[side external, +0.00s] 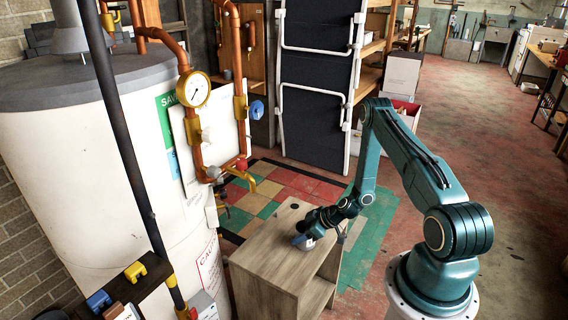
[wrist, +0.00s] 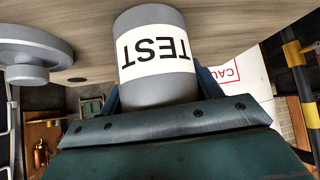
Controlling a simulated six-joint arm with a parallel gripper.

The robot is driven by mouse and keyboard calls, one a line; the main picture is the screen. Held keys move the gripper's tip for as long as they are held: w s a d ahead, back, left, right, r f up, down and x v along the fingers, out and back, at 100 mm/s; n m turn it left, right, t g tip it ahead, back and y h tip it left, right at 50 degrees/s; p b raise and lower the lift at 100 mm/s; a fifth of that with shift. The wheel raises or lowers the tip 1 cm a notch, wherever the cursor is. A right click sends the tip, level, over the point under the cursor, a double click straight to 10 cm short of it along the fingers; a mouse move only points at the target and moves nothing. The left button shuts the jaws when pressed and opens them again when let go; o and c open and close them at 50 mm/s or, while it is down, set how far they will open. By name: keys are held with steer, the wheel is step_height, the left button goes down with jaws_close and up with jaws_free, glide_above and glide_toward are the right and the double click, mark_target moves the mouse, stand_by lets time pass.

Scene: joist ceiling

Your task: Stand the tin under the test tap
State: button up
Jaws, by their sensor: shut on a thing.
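My gripper (side external: 304,240) is low over the top of the wooden cabinet, at its right edge. In the wrist view my gripper (wrist: 159,98) is shut on the tin (wrist: 155,20), a grey cylinder with a white label reading TEST, upside down in this picture. In the side view the tin is mostly hidden by my gripper. I cannot tell whether it touches the wood. Taps hang on the copper pipework left of and beyond the cabinet: one with a red knob (side external: 241,165) and yellow spout, one with a grey knob (side external: 213,172). I cannot tell which is the test tap.
A round grey flanged thing (wrist: 30,52) is beside the tin in the wrist view. A white tank (side external: 90,150), black pole (side external: 118,130) and gauge (side external: 193,89) stand left.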

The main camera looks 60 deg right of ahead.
step_height(320, 180, up, 20)
stand_by(1.0)
stand_by(0.6)
steer(key=s+f+n+y, duration=0.1)
steer(key=f, duration=0.4)
steer(key=s+a+f+n+g+y, duration=0.1)
steer(key=f, duration=0.4)
steer(key=s+a+f+n+y, duration=0.1)
steer(key=f+n, duration=0.1)
steer(key=f, duration=0.3)
steer(key=shift+s+a+f, duration=0.15)
steer(key=shift+s, duration=0.05)
steer(key=shift+s+a+f, duration=0.2)
steer(key=shift+f, duration=0.3)
steer(key=w+a, duration=0.3)
steer(key=w, duration=0.1)
steer(key=w+a, duration=0.3)
steer(key=w, duration=0.2)
steer(key=w+a, duration=0.3)
steer(key=w, duration=0.1)
steer(key=shift+w+a, duration=0.35)
